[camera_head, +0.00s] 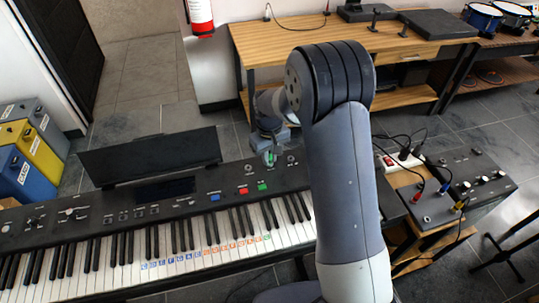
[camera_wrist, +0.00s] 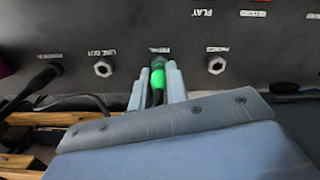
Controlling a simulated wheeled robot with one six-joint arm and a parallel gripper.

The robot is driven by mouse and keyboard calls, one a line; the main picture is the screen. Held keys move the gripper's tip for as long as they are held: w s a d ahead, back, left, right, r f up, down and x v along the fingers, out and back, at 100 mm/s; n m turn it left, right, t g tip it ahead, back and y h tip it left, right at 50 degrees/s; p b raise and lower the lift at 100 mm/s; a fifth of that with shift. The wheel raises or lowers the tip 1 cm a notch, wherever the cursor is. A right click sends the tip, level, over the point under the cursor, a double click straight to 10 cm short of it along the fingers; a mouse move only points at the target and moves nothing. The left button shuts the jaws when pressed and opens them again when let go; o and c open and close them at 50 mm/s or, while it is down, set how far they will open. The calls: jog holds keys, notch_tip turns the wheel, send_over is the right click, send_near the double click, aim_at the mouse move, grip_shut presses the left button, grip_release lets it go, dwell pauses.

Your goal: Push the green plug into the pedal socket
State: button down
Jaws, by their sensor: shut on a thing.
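In the wrist view the green plug (camera_wrist: 157,82) is between the two grey fingers of my gripper (camera_wrist: 158,70), which is shut on it. The plug's front end is at the pedal socket (camera_wrist: 157,61), in line with it below the upside-down label. The plug and fingertips hide much of the socket, so I cannot tell how deep the plug sits. In the head view my gripper (camera_head: 270,150) is over the keyboard's back edge, with a bit of the green plug (camera_head: 269,158) showing.
The keyboard (camera_head: 165,205) has other sockets: line out (camera_wrist: 103,67) to the left and another (camera_wrist: 216,64) to the right. A black plug (camera_wrist: 42,80) sits further left. A power strip (camera_head: 402,158) and a pedal box (camera_head: 435,205) stand right of my arm.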

jog(key=shift+f, duration=0.15)
jog(key=c, duration=1.3)
grip_release()
jog(key=shift+f, duration=0.1)
notch_tip(320, 180, up, 11)
jog(key=shift+f+b, duration=0.1)
jog(key=shift+b, duration=0.6)
